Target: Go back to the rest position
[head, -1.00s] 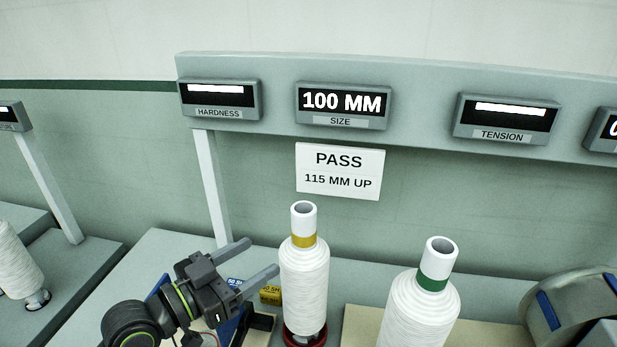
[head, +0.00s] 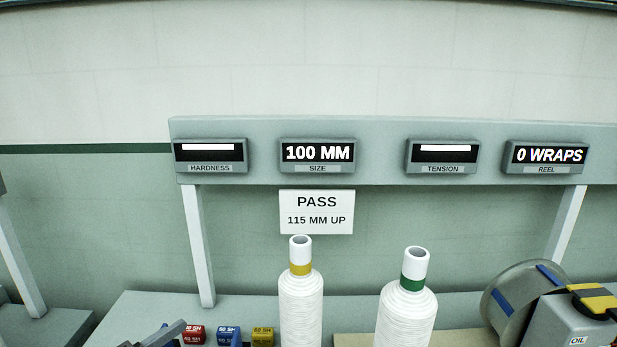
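Part of my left gripper (head: 160,335) shows at the bottom left edge as a grey finger. Most of it is cut off by the frame, so I cannot tell how its fingers stand. It is to the left of the white cone with a yellow band (head: 300,305) and apart from it. My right gripper is not in view. A second white cone with a green band (head: 407,310) stands to the right. The lower parts of both cones are cut off.
Small red (head: 194,334), blue (head: 228,333) and yellow (head: 263,335) blocks stand in a row on the bench. A display rail (head: 385,160) reads 100 MM size and 0 wraps, above a PASS 115 MM UP sign (head: 316,212). A grey reel (head: 515,300) is at right.

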